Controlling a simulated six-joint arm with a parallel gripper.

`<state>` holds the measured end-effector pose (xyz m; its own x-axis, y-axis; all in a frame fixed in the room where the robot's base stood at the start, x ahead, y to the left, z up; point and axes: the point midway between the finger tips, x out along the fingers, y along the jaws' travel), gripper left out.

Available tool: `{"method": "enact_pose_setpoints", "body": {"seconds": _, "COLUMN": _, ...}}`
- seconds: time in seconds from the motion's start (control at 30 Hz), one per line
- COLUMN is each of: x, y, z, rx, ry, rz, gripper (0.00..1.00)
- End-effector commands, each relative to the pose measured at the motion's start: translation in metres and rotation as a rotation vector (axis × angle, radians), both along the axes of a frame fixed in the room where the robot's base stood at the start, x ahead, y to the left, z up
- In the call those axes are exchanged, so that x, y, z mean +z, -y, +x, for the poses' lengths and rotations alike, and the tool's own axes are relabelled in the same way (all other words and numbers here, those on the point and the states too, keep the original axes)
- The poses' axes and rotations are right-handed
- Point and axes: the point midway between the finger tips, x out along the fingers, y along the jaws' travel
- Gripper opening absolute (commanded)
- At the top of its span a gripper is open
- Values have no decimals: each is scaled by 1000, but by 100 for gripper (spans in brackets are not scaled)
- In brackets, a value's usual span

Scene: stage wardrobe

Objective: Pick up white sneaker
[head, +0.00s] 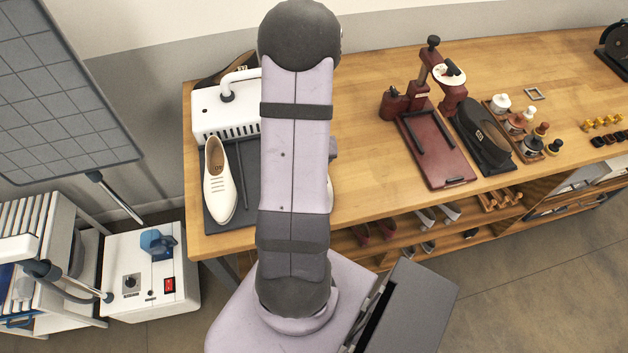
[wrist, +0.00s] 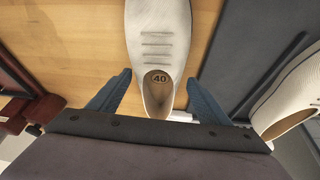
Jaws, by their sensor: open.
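A white sneaker (wrist: 158,38) with lace bars and a "40" inside its heel lies on bare wood in the wrist view. Its heel end is between the two blue fingers of my gripper (wrist: 159,78), which are open with a gap on both sides. In the head view my arm hides the gripper and nearly all of this shoe. A second, similar white shoe (head: 219,182) rests on the dark mat (head: 247,198) left of my arm. It also shows at the right edge of the wrist view (wrist: 290,100).
A white slotted box (head: 222,122) with a handle stands behind the second shoe. Right of my arm the wooden bench (head: 365,165) is clear up to a dark red press (head: 435,150).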

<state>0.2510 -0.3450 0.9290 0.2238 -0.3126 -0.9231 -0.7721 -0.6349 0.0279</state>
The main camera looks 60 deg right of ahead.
Motion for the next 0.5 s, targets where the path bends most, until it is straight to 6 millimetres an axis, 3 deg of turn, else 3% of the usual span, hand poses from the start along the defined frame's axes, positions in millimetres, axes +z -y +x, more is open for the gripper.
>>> {"method": "enact_pose_setpoints", "body": {"seconds": 0.2, "x": -24, "y": 7, "z": 6, "rx": 0, "ry": -1, "rz": 2, "gripper": 71}}
{"method": "enact_pose_setpoints", "body": {"seconds": 0.5, "x": -28, "y": 10, "z": 8, "rx": 1, "ry": 0, "rz": 0, "gripper": 71}}
